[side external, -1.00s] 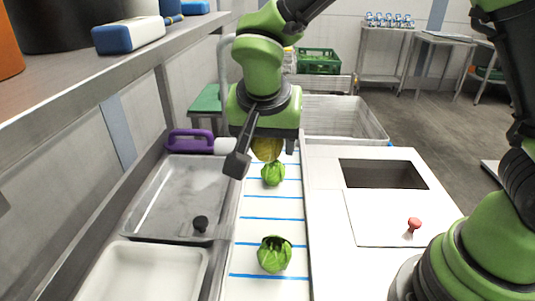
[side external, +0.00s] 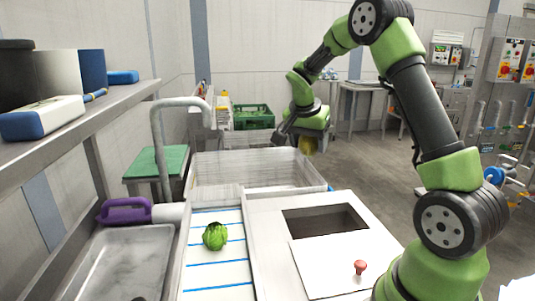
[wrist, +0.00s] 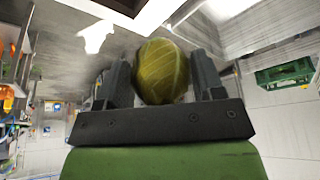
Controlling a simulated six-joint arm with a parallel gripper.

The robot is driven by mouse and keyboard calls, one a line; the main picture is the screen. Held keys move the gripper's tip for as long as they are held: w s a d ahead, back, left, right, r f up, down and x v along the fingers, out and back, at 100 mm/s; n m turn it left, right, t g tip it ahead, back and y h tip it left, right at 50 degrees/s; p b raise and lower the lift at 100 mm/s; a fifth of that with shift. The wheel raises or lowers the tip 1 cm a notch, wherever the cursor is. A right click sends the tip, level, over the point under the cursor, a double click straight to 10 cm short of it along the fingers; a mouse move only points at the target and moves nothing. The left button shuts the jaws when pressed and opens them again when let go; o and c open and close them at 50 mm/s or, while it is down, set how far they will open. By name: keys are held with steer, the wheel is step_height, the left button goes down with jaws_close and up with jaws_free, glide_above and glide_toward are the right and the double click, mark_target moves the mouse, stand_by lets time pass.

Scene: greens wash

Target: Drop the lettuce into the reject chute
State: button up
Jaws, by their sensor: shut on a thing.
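A yellowish-green lettuce (wrist: 163,70) is held between the two dark fingers of my gripper (wrist: 163,82) in the wrist view. In the side view my gripper (side external: 304,135) is raised beyond the white counter, with the yellow lettuce (side external: 309,146) showing below it. The reject chute appears to be the dark rectangular opening (side external: 325,219) in the white counter. The lettuce is in the air, behind and above this opening, not over it. A greener lettuce (side external: 215,236) rests on the white, blue-striped belt (side external: 205,272).
A white panel with a red knob (side external: 360,267) lies in front of the opening. A large translucent bin (side external: 255,176) stands behind the belt. A green crate (side external: 253,117) is farther back.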

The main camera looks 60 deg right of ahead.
steer(key=s+d+m, duration=0.2)
steer(key=s+d, duration=0.3)
steer(key=d, duration=0.1)
steer(key=shift+g, duration=0.4)
steer(key=f, duration=2)
steer(key=shift+w+f, duration=0.3)
steer(key=o, duration=1)
steer(key=v, duration=1)
